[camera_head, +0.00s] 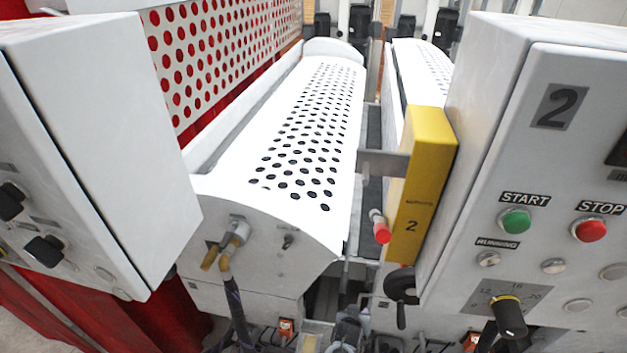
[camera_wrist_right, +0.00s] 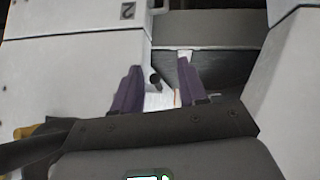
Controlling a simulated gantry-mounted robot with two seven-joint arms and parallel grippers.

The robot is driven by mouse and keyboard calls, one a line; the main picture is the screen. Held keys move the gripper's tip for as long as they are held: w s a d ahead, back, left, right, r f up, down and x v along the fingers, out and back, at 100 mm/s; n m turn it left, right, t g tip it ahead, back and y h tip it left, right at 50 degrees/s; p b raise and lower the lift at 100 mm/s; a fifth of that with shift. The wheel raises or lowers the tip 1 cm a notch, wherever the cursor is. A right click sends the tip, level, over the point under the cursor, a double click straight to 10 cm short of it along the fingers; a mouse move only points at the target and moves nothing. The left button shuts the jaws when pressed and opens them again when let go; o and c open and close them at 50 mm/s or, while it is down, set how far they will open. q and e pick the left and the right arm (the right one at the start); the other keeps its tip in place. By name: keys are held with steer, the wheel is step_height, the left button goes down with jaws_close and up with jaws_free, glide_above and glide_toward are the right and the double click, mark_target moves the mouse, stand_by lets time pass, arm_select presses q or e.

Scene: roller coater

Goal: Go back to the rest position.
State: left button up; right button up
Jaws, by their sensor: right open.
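My right gripper (camera_wrist_right: 159,64) shows in the right wrist view with its two dark purple fingers apart. A small black knob (camera_wrist_right: 155,80) shows between the fingers, and I cannot tell how far beyond them it is. I see nothing held in the jaws. Neither gripper can be made out in the head view, and my left gripper is in no view.
A grey control cabinet (camera_head: 480,130) marked 2 stands at right, with a green START button (camera_head: 514,220) and a red STOP button (camera_head: 589,229). Another cabinet (camera_head: 110,130) stands at left. Between them lie a perforated white cover (camera_head: 300,150) and a yellow block (camera_head: 425,170).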

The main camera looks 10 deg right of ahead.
steer(key=s+r+n+g+y, duration=0.1)
steer(key=s+r, duration=0.3)
steer(key=s, duration=0.7)
steer(key=s+r+n+g+y, duration=0.1)
steer(key=s+r, duration=0.4)
steer(key=s, duration=0.6)
steer(key=s+r+n+g+y, duration=0.2)
steer(key=s+r, duration=0.3)
steer(key=s, duration=0.6)
steer(key=shift+d+n+y, duration=0.15)
steer(key=shift+n+y, duration=0.35)
steer(key=shift+n, duration=0.1)
